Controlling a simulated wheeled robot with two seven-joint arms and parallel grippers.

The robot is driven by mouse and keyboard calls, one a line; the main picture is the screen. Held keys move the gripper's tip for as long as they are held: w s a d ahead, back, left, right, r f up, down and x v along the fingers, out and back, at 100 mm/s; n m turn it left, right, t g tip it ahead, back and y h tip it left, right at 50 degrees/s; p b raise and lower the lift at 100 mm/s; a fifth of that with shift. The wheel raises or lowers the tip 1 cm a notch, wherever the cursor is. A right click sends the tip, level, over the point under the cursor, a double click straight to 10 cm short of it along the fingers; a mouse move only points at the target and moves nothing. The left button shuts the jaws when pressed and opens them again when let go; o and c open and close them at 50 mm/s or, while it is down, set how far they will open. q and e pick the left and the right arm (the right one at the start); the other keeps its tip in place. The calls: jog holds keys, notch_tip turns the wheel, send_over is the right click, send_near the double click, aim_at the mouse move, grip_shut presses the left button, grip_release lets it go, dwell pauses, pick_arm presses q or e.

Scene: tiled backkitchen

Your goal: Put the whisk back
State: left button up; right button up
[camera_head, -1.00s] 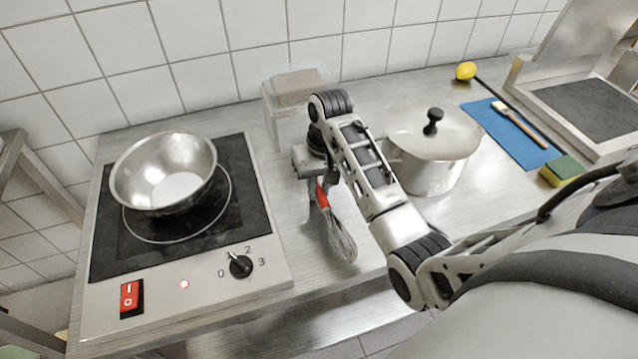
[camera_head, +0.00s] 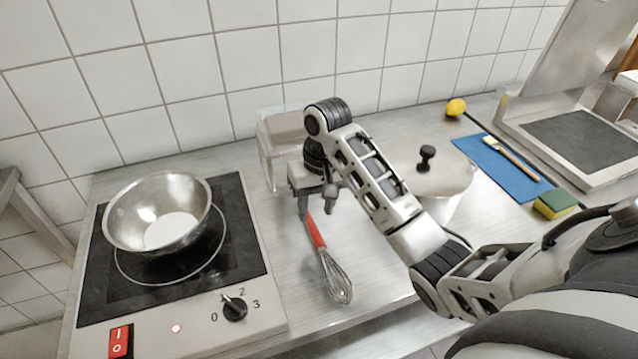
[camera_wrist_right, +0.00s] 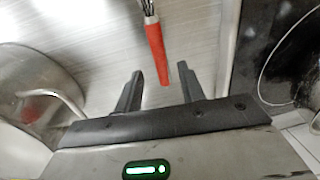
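The whisk (camera_head: 318,245) has a red handle and wire loops. It lies on the steel counter between the hob and the pot, its loops toward the front edge. My right gripper (camera_head: 317,208) is at the handle end of the whisk, pointing down. In the right wrist view the gripper (camera_wrist_right: 158,80) is open, its two fingers apart. The red handle (camera_wrist_right: 156,52) shows just ahead of and between the fingertips, with clear gaps to both sides; nothing is gripped. My left gripper is not in view.
A steel bowl (camera_head: 158,212) sits on the hob (camera_head: 245,238) at left. A lidded pot (camera_head: 440,178) stands right of my arm. A clear container (camera_head: 270,150) stands behind the gripper.

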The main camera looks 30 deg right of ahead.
notch_tip(320, 180, up, 6)
jog(key=shift+d+r, duration=0.2)
jog(key=shift+d, duration=0.1)
jog(key=shift+s, duration=0.1)
dwell(0.4)
